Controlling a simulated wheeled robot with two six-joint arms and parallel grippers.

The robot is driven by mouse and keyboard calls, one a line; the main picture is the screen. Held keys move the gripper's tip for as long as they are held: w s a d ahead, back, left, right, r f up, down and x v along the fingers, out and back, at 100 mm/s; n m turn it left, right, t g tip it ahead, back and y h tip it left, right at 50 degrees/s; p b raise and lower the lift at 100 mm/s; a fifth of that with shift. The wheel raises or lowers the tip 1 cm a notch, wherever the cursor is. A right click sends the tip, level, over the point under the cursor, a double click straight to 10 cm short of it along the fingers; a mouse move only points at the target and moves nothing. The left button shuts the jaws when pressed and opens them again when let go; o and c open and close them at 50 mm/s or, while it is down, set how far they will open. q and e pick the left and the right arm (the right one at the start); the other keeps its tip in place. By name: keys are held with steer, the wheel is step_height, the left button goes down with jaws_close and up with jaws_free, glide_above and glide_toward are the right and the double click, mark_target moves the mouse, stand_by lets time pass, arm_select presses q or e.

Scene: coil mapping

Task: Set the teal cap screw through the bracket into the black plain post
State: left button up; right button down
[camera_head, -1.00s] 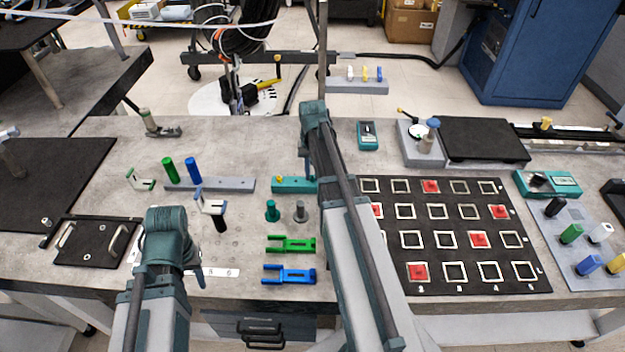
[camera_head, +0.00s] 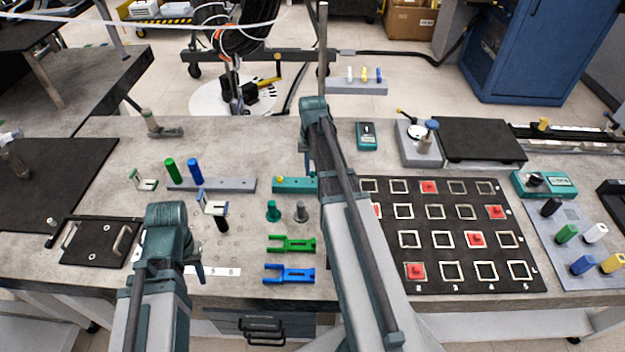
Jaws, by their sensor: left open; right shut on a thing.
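The teal cap screw (camera_head: 273,211) stands upright on the table beside a grey screw (camera_head: 301,212). A black post (camera_head: 222,224) stands left of them. A white and blue bracket (camera_head: 211,204) shows at its top; I cannot tell if it is seated. My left gripper (camera_head: 198,272) is mostly hidden behind its own arm, in front of and below the post, and its jaws are open. My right gripper (camera_head: 306,165) points down near the teal bar (camera_head: 292,185), behind the screws. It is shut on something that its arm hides.
Green and blue forked parts (camera_head: 290,274) lie in front of the screws. A grey bar (camera_head: 235,185) with green and blue posts stands behind the bracket. A black grid board (camera_head: 430,288) with red pieces fills the right.

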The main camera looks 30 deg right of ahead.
steer(key=shift+r, duration=0.25)
step_height(320, 180, up, 3)
steer(key=p, duration=0.3)
steer(key=shift+r+p, duration=0.2)
steer(key=shift+p, duration=0.2)
steer(key=a+r+n+p, duration=0.3)
steer(key=a+n, duration=0.1)
steer(key=a, duration=0.6)
steer(key=a+r+n+p, duration=0.2)
steer(key=a+r+n, duration=0.1)
steer(key=a, duration=0.7)
steer(key=a+r+n+p, duration=0.2)
steer(key=a+n, duration=0.4)
steer(key=a, duration=0.4)
steer(key=shift+a+r+p, duration=0.4)
steer(key=shift+p, duration=0.45)
